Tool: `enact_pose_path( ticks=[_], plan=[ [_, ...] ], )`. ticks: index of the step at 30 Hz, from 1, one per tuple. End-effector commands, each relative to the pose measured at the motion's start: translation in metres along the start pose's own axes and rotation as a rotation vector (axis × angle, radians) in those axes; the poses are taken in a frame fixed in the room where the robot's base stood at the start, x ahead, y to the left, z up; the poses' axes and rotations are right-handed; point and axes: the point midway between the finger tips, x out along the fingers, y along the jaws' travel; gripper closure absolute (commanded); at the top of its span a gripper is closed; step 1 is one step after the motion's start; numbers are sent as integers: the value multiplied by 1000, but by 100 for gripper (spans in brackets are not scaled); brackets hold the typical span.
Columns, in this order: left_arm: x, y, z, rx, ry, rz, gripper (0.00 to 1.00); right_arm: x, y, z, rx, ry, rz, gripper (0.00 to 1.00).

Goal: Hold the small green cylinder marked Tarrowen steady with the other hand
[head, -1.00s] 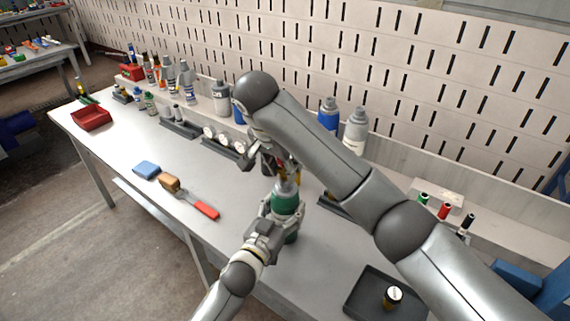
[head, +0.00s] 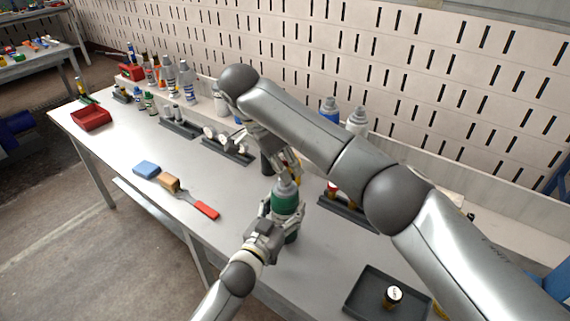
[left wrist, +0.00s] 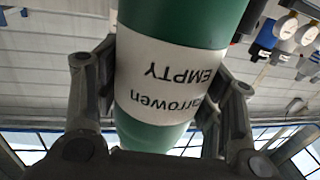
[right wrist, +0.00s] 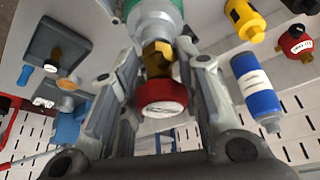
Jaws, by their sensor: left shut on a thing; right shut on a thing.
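The small green cylinder (head: 286,203) stands upright over the table, with a grey shoulder on top. In the left wrist view its white label (left wrist: 165,75) shows upside down and reads "arrowen EMPTY", the first letter hidden. My left gripper (head: 272,218) is shut around the cylinder's body, one finger on each side. My right gripper (head: 288,172) is just above the cylinder's top. In the right wrist view it is shut on a brass fitting with a red cap (right wrist: 162,95). The fitting lines up with the cylinder's neck; I cannot tell whether it is fastened there.
A dark tray (head: 362,300) with a white-topped black-and-gold fitting (head: 393,295) lies at front right. A rack (head: 345,212) stands behind the cylinder. Several bottles line the back; the front left is clear.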

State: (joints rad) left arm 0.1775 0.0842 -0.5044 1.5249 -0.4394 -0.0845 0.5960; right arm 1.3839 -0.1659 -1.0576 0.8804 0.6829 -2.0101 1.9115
Motion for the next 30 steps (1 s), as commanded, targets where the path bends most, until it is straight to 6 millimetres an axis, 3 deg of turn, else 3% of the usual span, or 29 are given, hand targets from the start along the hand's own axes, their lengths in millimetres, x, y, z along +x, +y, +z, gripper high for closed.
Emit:
enact_pose_path(
  ticks=[15, 27, 28, 30],
  plan=[
    [0, 1, 0, -1, 1, 2, 66, 0, -1, 0, 398, -1, 163, 100],
    [0, 1, 0, -2, 1, 2, 66, 1, 0, -1, 446, 1, 182, 100],
    [0, 1, 0, -2, 1, 2, 66, 1, 0, -1, 446, 1, 182, 67],
    [0, 1, 0, -2, 1, 2, 66, 1, 0, -1, 445, 1, 182, 58]
  ],
)
